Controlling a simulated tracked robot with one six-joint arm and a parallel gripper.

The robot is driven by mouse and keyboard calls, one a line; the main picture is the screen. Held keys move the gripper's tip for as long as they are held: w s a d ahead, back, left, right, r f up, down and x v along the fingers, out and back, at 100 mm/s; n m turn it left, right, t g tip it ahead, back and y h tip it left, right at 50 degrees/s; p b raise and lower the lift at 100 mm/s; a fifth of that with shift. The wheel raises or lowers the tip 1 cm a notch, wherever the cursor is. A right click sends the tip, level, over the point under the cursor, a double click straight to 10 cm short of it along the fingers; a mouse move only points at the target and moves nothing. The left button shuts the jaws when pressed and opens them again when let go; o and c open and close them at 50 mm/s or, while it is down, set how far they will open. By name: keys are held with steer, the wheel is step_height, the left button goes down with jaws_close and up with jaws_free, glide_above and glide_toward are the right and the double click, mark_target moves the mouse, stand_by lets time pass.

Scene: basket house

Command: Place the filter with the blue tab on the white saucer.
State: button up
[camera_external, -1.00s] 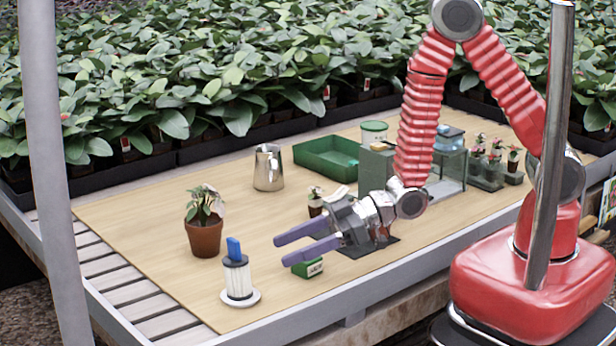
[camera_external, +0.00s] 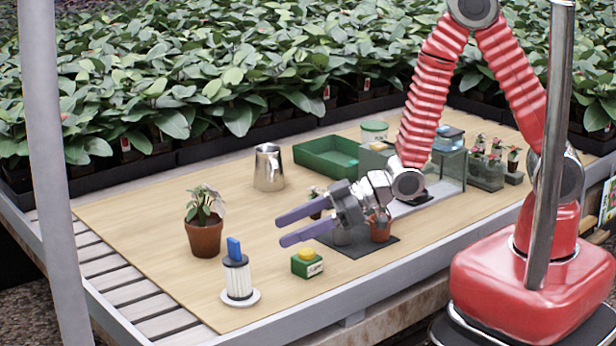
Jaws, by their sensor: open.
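The filter with the blue tab (camera_external: 237,277) is a white ribbed cylinder with a dark top rim. It stands upright on the white saucer (camera_external: 254,299) near the front left edge of the board. My gripper (camera_external: 278,230) has two long purple fingers, spread apart with nothing between them. It is above the board, to the upper right of the filter and apart from it, pointing left.
A potted plant (camera_external: 204,238) stands behind the filter. A green box with a yellow top (camera_external: 307,264) sits below my gripper. A metal pitcher (camera_external: 268,168) and green tray (camera_external: 322,158) are further back. A dark mat (camera_external: 360,250) holds a small pot (camera_external: 380,230).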

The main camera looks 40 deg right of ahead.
steer(key=w+d+r+m+h, duration=0.2)
steer(key=d+r+h, duration=0.15)
steer(key=d, duration=0.45)
steer(key=w+d+r+m+t+h, duration=0.1)
steer(key=w+d+r+m+h, duration=0.15)
steer(key=d+r, duration=0.45)
steer(key=w+d+r+m+h, duration=0.2)
steer(key=w+d, duration=0.1)
steer(key=d, duration=0.7)
steer(key=s+d+r+m+g+h, duration=0.1)
steer(key=s+d+r, duration=0.3)
steer(key=s+d, duration=0.4)
steer(key=s+d+r+m+g+h, duration=0.1)
steer(key=s+d+r+m+h, duration=0.1)
steer(key=s+d, duration=0.6)
steer(key=shift+s+r+m+g, duration=0.4)
steer(key=shift+s+r+m, duration=0.4)
steer(key=shift+m, duration=0.25)
steer(key=shift+w, duration=0.1)
